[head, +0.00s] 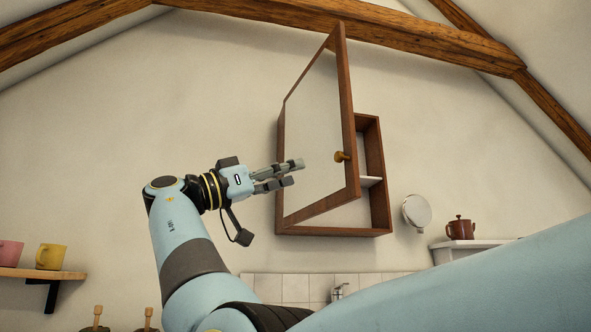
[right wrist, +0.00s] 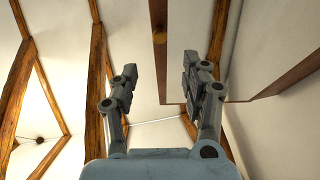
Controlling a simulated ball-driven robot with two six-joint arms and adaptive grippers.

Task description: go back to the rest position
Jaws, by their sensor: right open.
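My right gripper (head: 295,172) is open and empty, pointing right in front of the wall cabinet's door in the head view. Its fingertips are left of the brass knob (head: 341,156) and clear of it. In the right wrist view the two fingers of the gripper (right wrist: 160,76) stand apart with nothing between them. The cabinet door (head: 318,130) hangs open, with a dark wood frame and a pale panel. The door's wood edge (right wrist: 159,35) also shows beyond the fingers in the wrist view. My left gripper is not in view.
The cabinet (head: 375,160) has a pale shelf inside. A round mirror (head: 416,211) and a brown teapot (head: 460,228) are at right. A yellow mug (head: 50,256) and a pink mug (head: 11,253) stand on a shelf (head: 35,273) at left. A tap (head: 338,291) is below.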

